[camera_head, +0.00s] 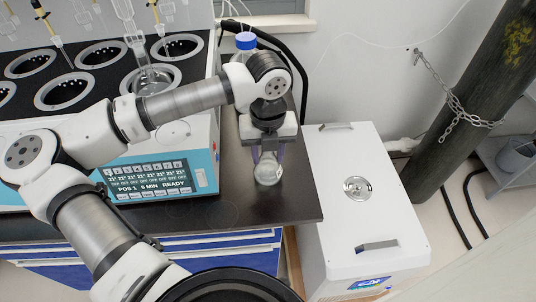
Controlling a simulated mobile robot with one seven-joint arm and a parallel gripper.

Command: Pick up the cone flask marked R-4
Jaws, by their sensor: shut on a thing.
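A clear glass cone flask (268,172) is at the right end of the dark bench, below my gripper (267,155). My gripper points down and its fingers are shut on the flask's upper part. The flask looks upright. I cannot tell whether its base touches the bench. No R-4 marking can be read on it from here, and its neck is hidden by the gripper.
The distiller (205,170) with several round wells stands left of the flask, its display lit. A blue-capped bottle (245,42) is behind my arm. The dark bench (225,212) ends just right of the flask. A white box unit (365,225) stands beyond it.

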